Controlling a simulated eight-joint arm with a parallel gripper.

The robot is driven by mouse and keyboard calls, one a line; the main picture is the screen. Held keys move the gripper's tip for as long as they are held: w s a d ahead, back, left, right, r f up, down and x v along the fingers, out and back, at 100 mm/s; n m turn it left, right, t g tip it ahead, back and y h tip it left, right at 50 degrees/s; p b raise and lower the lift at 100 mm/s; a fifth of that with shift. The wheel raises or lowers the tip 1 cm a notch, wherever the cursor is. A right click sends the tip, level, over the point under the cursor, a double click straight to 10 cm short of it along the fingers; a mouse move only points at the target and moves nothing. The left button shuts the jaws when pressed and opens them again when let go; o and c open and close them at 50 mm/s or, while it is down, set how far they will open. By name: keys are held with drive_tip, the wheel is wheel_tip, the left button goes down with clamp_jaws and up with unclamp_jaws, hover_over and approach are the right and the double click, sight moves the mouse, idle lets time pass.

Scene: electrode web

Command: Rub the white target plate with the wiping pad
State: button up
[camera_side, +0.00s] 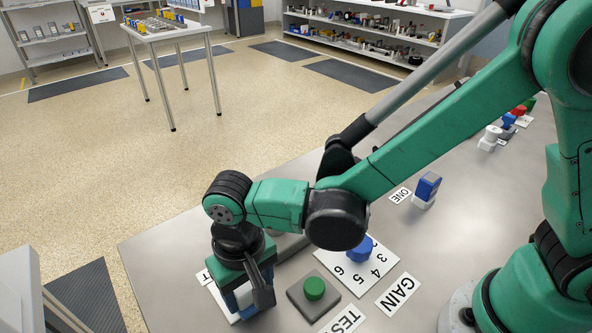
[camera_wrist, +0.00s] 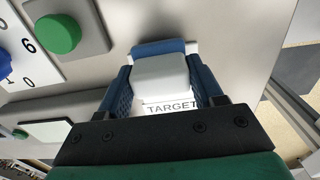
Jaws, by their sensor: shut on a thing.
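My gripper (camera_side: 251,288) is low over the near left part of the grey table, pointing down. In the wrist view its blue fingers (camera_wrist: 163,82) are shut on the wiping pad, with one finger on each side. The pad has a light grey block (camera_wrist: 160,72) on top and a blue part (camera_wrist: 158,47) showing at its far edge. The white target plate (camera_side: 217,299) lies under the pad, mostly hidden by the gripper and pad. Its TARGET label (camera_wrist: 171,107) shows in the wrist view. I cannot tell for sure whether the pad touches the plate.
A green button on a grey box (camera_side: 314,289) stands just right of my gripper. Beyond it are a blue dial (camera_side: 360,250) on a numbered plate and a GAIN label (camera_side: 398,294). A blue-and-white switch (camera_side: 427,190) stands farther back. The table's left edge is close.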

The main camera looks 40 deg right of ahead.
drive_tip(key=shift+w+f, duration=0.2)
drive_tip(key=shift+w, duration=2.9)
drive_tip(key=shift+s, duration=2.4)
drive_tip(key=shift+s+f, duration=0.1)
drive_tip(key=shift+s, duration=0.95)
drive_tip(key=shift+w+a, duration=0.2)
drive_tip(key=shift+a, duration=0.1)
drive_tip(key=shift+w, duration=3.45)
drive_tip(key=s, duration=0.3)
drive_tip(key=shift+s, duration=0.1)
drive_tip(key=shift+s+r, duration=0.2)
drive_tip(key=shift+s, duration=1.35)
drive_tip(key=shift+s+f, duration=0.15)
drive_tip(key=shift+s, duration=0.2)
drive_tip(key=shift+s+r, duration=0.1)
drive_tip(key=shift+r, duration=4)
